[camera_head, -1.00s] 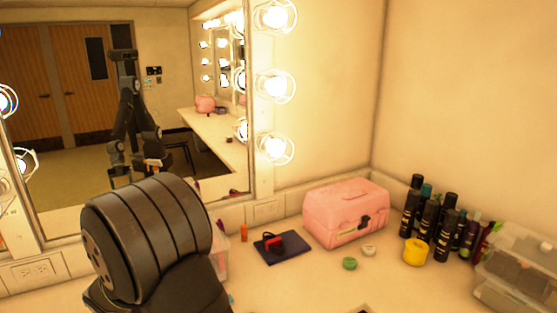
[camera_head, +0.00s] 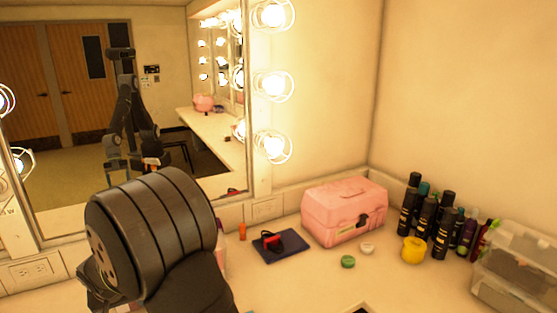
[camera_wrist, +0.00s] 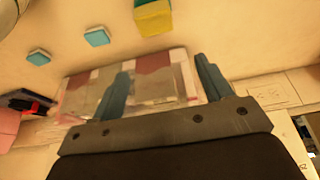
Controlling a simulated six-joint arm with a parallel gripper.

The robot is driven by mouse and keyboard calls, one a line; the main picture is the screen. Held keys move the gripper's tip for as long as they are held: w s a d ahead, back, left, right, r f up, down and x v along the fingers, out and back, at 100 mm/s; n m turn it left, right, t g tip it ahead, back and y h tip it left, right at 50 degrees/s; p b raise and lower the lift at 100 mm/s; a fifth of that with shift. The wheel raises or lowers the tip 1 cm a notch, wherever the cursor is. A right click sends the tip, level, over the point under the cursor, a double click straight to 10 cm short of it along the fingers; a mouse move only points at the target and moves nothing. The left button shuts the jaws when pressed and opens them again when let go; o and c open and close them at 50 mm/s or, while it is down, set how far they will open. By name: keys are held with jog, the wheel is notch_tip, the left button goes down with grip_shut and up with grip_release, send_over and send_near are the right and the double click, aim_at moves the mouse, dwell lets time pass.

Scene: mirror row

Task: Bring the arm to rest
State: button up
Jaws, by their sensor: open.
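In the wrist view my gripper (camera_wrist: 163,85) is open, its two blue-grey fingers wide apart. Nothing is visibly held between them. Behind the fingers is a clear box (camera_wrist: 75,97) with white and dark pink contents. I cannot tell how far it is from the fingertips. In the head view my dark arm fills the lower left and hides the gripper's fingers and most of this box. The arm also shows as a reflection in the mirror (camera_head: 75,180).
A navy pad (camera_head: 282,251) with a red-and-black item lies beside a pink case (camera_head: 344,212). Green and white lids, a yellow jar (camera_head: 412,250), several dark bottles (camera_head: 441,225) and clear bins (camera_head: 520,275) stand rightward. The wrist view shows a yellow block (camera_wrist: 153,17) and teal blocks (camera_wrist: 97,37).

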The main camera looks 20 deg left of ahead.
notch_tip(320, 180, up, 5)
jog(key=a, duration=0.1)
jog(key=a+n, duration=0.2)
jog(key=a, duration=1.9)
jog(key=shift+n+g+y, duration=0.3)
jog(key=shift+g+y, duration=0.1)
jog(key=shift+w+a+f, duration=0.1)
jog(key=shift+a+f, duration=0.05)
jog(key=shift+f, duration=1.05)
jog(key=shift+a+f, duration=0.15)
jog(key=shift+f, duration=1.05)
jog(key=c, duration=0.4)
